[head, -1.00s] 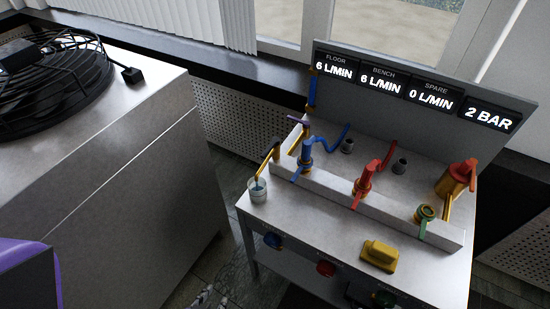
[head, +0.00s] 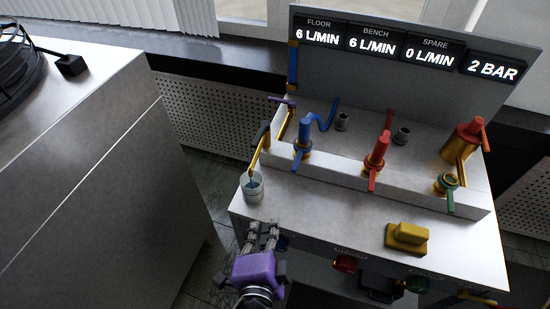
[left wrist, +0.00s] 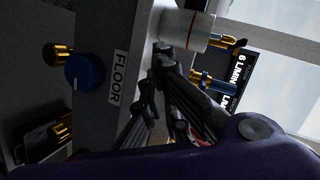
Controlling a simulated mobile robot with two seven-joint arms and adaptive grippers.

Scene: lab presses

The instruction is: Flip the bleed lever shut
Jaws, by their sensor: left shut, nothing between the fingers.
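A brass drain pipe with a dark handle (head: 265,134) stands at the left end of the bench and slopes down to a small pale cup (head: 252,188). A small purple lever (head: 282,101) sits on the brass pipework behind it. No label shows which of them is the bleed lever. My left gripper (head: 262,229) is shut and empty, just in front of the cup at the bench's front left edge. In the left wrist view its dark fingers (left wrist: 157,68) point toward the cup (left wrist: 186,30). My right gripper is not in view.
Blue (head: 303,140), red (head: 376,153) and green (head: 447,186) valves line the raised ledge. A yellow block (head: 406,238) sits front right. A display panel (head: 405,45) stands behind. In the left wrist view, a blue knob (left wrist: 84,73) sits beside a FLOOR label (left wrist: 117,78).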

